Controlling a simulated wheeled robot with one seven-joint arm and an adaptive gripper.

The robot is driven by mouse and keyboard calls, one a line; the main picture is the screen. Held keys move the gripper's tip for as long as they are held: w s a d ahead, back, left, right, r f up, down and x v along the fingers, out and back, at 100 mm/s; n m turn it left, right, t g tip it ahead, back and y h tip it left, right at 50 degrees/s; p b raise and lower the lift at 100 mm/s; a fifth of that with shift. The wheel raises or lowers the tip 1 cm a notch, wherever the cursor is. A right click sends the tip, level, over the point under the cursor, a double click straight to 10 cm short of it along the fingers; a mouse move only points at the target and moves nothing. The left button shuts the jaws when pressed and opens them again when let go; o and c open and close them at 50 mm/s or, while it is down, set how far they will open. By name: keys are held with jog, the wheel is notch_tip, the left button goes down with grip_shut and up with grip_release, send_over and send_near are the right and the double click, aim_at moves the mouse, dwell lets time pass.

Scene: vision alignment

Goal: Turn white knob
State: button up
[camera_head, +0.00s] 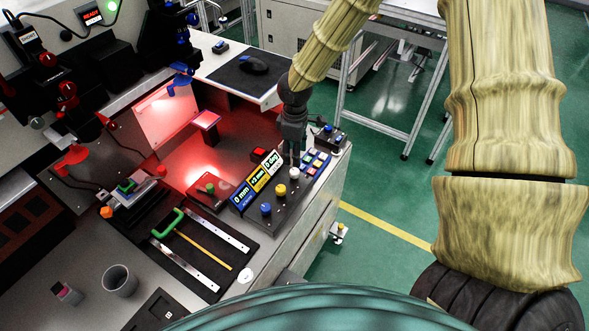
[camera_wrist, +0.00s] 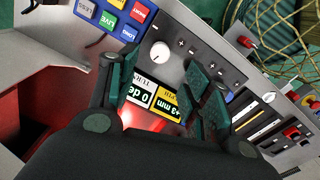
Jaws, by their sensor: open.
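The white knob (camera_head: 294,174) sits on the sloped control panel (camera_head: 285,208), at the upper end of a row with a yellow knob (camera_head: 280,190) and a blue knob (camera_head: 266,209). In the wrist view the white knob (camera_wrist: 160,52) shows as a round dial with a dark mark, beyond and between the fingers. My gripper (camera_head: 293,158) is open and points down over the white knob. Its two dark green fingers (camera_wrist: 163,66) stand apart either side of the knob, and no contact is visible. The other knobs are not clear in the wrist view.
Coloured buttons (camera_head: 316,161) lie beside the knob. Display labels (camera_head: 257,178) stand along the panel's other side. A black tray with a green-handled tool (camera_head: 172,221) and a grey cup (camera_head: 119,281) occupy the bench front.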

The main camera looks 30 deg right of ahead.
aim_at(295, 171)
jog(key=shift+f+p, duration=0.6)
jog(key=shift+f, duration=3.7)
jog(key=c, duration=1)
jog(key=shift+c, duration=0.2)
jog(key=shift+n+p, duration=0.3)
jog(key=shift+n, duration=0.2)
jog(key=o, duration=1)
jog(key=shift+w, duration=0.1)
jog(key=shift+o, duration=0.2)
notch_tip(295, 171, up, 12)
